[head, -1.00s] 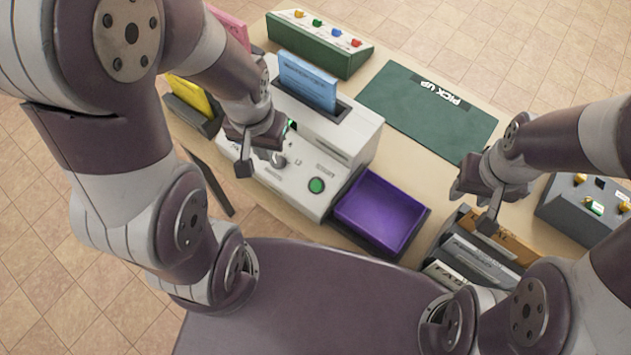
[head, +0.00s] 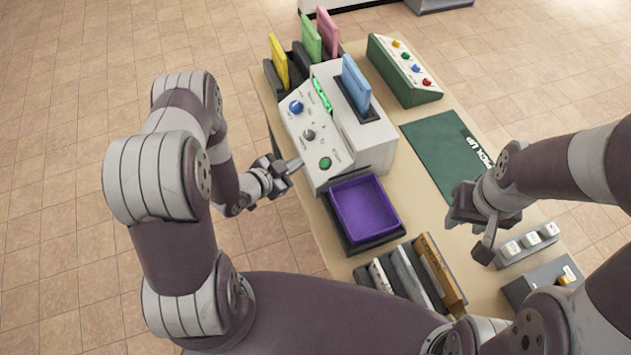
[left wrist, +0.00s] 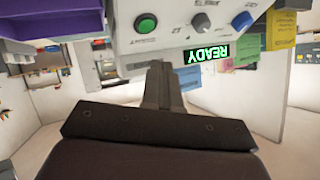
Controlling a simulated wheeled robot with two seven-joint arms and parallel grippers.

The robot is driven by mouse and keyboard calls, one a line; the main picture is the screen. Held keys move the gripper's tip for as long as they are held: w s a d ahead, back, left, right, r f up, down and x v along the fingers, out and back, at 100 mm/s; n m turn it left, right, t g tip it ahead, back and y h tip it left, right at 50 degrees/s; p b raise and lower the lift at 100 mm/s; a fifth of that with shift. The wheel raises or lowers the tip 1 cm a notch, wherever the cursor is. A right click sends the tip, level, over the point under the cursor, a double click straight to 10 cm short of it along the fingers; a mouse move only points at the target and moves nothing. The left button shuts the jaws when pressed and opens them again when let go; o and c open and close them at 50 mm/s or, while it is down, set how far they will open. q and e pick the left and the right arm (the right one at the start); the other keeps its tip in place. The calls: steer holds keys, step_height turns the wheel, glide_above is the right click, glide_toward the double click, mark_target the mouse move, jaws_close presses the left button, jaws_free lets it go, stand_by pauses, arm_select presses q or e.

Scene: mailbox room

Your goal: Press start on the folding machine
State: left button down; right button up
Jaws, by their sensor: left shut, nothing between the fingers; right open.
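The folding machine (head: 372,142) is a pale grey box on the table with a blue stack standing in its top slot. Its sloped front panel carries a round green button (head: 325,163), a grey knob (head: 309,135) and a blue knob (head: 296,107). In the left wrist view the green button (left wrist: 145,23) is at the top, above and left of my fingertips, and a green sign reads READY (left wrist: 207,54). My left gripper (head: 296,165) is shut and empty, left of the panel near the green button; contact cannot be told. My right gripper (head: 486,236) is open and empty over the table's right side.
A purple tray (head: 365,210) sits in front of the machine. Upright folders (head: 440,270) stand nearer me. A green pick-up mat (head: 440,150) and a green box with coloured knobs (head: 405,70) are to the right. Yellow, green and pink stacks stand behind. Floor left of the table is clear.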

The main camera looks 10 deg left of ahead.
mark_target(325, 163)
arm_select(q)
step_height(325, 163, up, 3)
steer(key=w+m+t+h, duration=0.1)
steer(key=w+t, duration=0.1)
steer(key=w, duration=0.1)
steer(key=d+f+b, duration=0.1)
steer(key=f+b, duration=0.1)
steer(key=w+d+f+b, duration=0.1)
steer(key=f+b, duration=0.1)
steer(key=d+f+b, duration=0.1)
steer(key=f+b, duration=0.1)
steer(key=shift+w+d+f, duration=0.3)
steer(key=shift+w+f, duration=0.05)
steer(key=shift+f, duration=0.05)
steer(key=shift+w+d+f+b, duration=0.15)
steer(key=shift+w+f+b, duration=0.1)
steer(key=shift+b, duration=0.1)
arm_select(e)
steer(key=f, duration=0.2)
steer(key=w+f, duration=0.1)
steer(key=f, duration=0.1)
steer(key=a+f, duration=0.1)
steer(key=f, duration=0.2)
steer(key=shift+w, duration=0.2)
arm_select(q)
steer(key=shift+s, duration=0.1)
arm_select(e)
steer(key=shift+s+r, duration=0.1)
stand_by(0.5)
